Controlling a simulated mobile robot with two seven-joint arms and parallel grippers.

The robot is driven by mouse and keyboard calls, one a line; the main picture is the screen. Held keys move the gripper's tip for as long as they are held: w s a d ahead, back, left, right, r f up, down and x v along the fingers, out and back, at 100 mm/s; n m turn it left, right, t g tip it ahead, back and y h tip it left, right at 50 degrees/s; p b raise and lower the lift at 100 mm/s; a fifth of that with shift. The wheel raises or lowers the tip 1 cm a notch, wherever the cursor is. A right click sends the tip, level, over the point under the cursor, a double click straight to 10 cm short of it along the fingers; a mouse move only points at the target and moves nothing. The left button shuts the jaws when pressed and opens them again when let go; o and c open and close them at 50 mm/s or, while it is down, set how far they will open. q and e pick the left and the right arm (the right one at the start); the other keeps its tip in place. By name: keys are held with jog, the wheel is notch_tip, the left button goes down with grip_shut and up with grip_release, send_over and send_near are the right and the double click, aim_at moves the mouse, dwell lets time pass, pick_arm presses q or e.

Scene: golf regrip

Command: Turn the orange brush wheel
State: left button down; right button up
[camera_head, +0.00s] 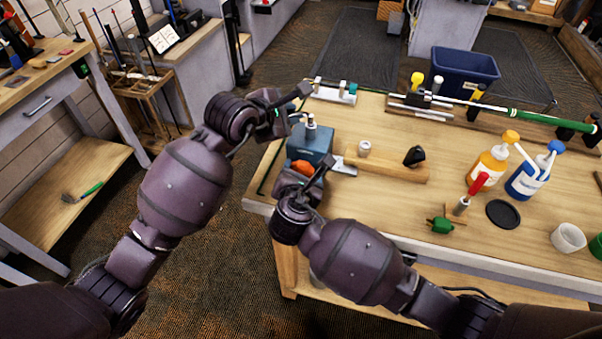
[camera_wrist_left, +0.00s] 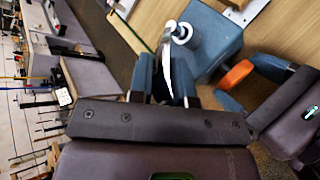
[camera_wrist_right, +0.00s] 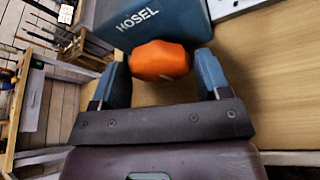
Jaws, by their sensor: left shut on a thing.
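The orange brush wheel (camera_head: 301,167) sits on the near side of a blue box (camera_head: 312,143) at the table's left end; it also shows in the right wrist view (camera_wrist_right: 160,60). The box is marked HOSEL. My right gripper (camera_wrist_right: 163,78) is open, one finger on each side of the wheel, with gaps visible. My left gripper (camera_wrist_left: 170,85) is shut on a thin silvery metal piece (camera_wrist_left: 167,62) beside the box's top. The piece reaches a white ring (camera_wrist_left: 181,33) on the box. Its lower end is hidden between the fingers.
A wooden block (camera_head: 385,168) with a black club head (camera_head: 414,156) lies right of the box. Orange (camera_head: 487,165) and blue (camera_head: 527,178) bottles stand farther right. A green-gripped club (camera_head: 540,118) rests along the back. The table's left edge is close to both arms.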

jog(key=shift+o, duration=1.2)
jog(key=v, duration=1.2)
pick_arm(q)
jog(key=c, duration=1)
grip_release()
jog(key=shift+s+a, duration=0.1)
